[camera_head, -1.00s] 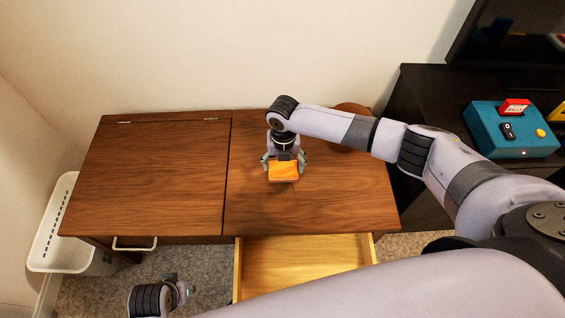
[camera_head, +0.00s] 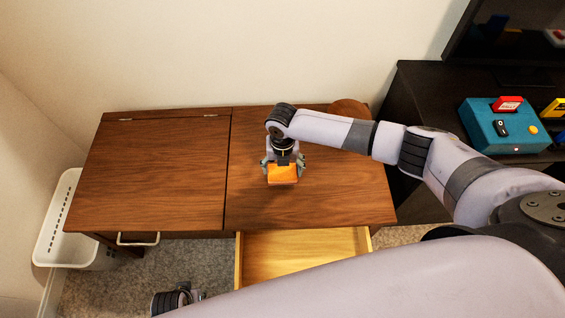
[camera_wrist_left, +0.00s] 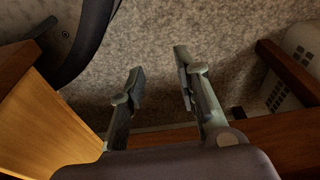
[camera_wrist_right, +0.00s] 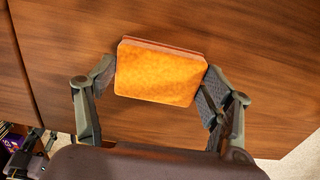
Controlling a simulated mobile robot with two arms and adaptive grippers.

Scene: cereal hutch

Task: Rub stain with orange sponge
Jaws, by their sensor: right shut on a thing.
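The orange sponge (camera_head: 283,174) is between the fingers of my right gripper (camera_head: 283,164), over the right half of the brown wooden desk top. In the right wrist view the sponge (camera_wrist_right: 158,75) is gripped at its two short sides by the fingertips of my right gripper (camera_wrist_right: 158,85). I cannot tell whether the sponge touches the wood. A dark patch shows on the desk just below the sponge; I cannot tell whether it is stain or shadow. My left gripper (camera_wrist_left: 160,78) is open and empty, low in front of the desk above the carpet.
The desk (camera_head: 160,180) has an open empty drawer (camera_head: 305,255) at its front. A round brown object (camera_head: 348,108) stands at the back right, partly behind my right arm. A white basket (camera_head: 62,225) stands at left. A teal box (camera_head: 505,125) sits on the black cabinet.

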